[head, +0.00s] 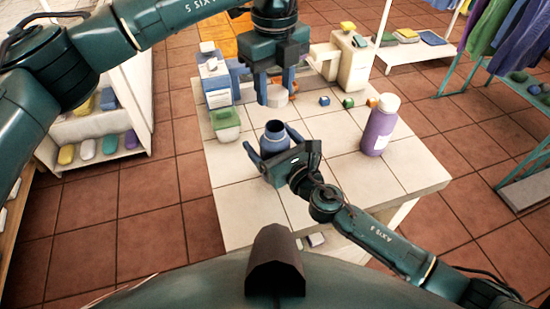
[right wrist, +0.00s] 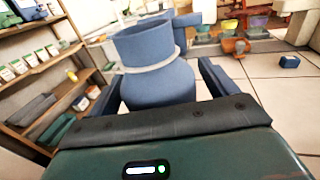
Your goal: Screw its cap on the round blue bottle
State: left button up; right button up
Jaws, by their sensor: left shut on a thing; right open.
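The round blue bottle (head: 275,135) stands upright on the tiled counter (head: 320,205), its neck open at the top. In the right wrist view the bottle (right wrist: 155,85) shows a pale ring around its neck. My right gripper (head: 271,143) is open, with one finger on each side of the bottle. Whether the fingers touch it is hard to tell. My left gripper (head: 276,88) points down above and slightly beyond the bottle, shut on a pale round cap (head: 277,99). The cap is clear of the bottle, and the fingers partly hide it.
A purple bottle (head: 379,126) with a pale cap stands right of the blue bottle. A blue-and-white bottle (head: 216,84) and a green-lidded container (head: 226,124) stand at the left. Small coloured blocks (head: 348,102) lie behind. The counter's front is mostly clear.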

aim_at(274, 107)
jog(key=shift+c, duration=0.4)
jog(key=c, duration=1.4)
pick_arm(q)
jog(key=shift+f, duration=2.55)
jog(key=shift+f, duration=0.85)
jog(key=shift+f, duration=0.55)
